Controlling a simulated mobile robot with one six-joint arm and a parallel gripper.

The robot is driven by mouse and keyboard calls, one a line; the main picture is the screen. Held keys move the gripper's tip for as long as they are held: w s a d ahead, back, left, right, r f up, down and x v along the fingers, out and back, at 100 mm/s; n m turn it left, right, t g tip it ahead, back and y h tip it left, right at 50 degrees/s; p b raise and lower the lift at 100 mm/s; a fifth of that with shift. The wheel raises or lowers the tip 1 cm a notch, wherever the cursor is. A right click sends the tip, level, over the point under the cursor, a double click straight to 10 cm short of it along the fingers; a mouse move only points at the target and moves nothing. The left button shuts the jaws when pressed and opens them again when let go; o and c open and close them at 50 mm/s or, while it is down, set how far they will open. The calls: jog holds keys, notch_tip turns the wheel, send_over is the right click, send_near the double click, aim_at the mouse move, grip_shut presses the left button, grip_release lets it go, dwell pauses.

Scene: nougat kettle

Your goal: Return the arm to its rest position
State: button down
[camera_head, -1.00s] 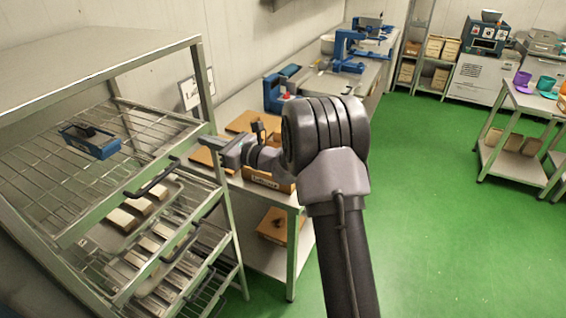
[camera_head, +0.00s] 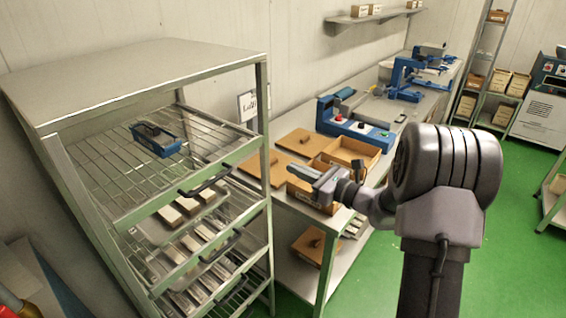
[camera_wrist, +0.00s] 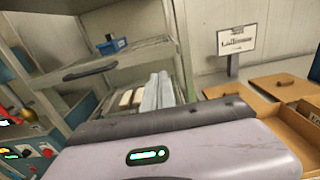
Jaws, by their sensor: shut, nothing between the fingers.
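My arm rises at the right of the head view. My gripper (camera_head: 322,178) points left, in front of the wooden boxes on the steel bench. Its fingers are together with nothing between them. In the wrist view the gripper (camera_wrist: 158,92) shows as two pale fingers side by side beyond the grey wrist housing. From the head view I cannot tell the exact gap between the gripper and the box behind it.
A steel rack (camera_head: 150,75) with wire shelves stands at left, holding a blue device (camera_head: 157,142) and trays of bars. The bench (camera_head: 335,225) carries an open wooden box (camera_head: 350,152), wooden lids (camera_head: 306,143) and a blue machine (camera_head: 352,126). Green floor (camera_head: 515,225) is free at right.

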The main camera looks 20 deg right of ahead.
jog(key=s+a+n+g+b, duration=0.5)
jog(key=s+a+n+g, duration=0.75)
jog(key=s+a, duration=0.7)
jog(key=s+d+f+n+t+h+b, duration=0.1)
jog(key=s+d+f+n+h, duration=0.1)
jog(key=s+n, duration=0.4)
jog(key=s+d+f+n+t+h+b, duration=0.2)
jog(key=s+d+n+h, duration=0.2)
jog(key=s, duration=0.5)
jog(key=shift+f+n+h, duration=0.2)
jog(key=shift+n+h, duration=0.8)
jog(key=shift+n, duration=0.25)
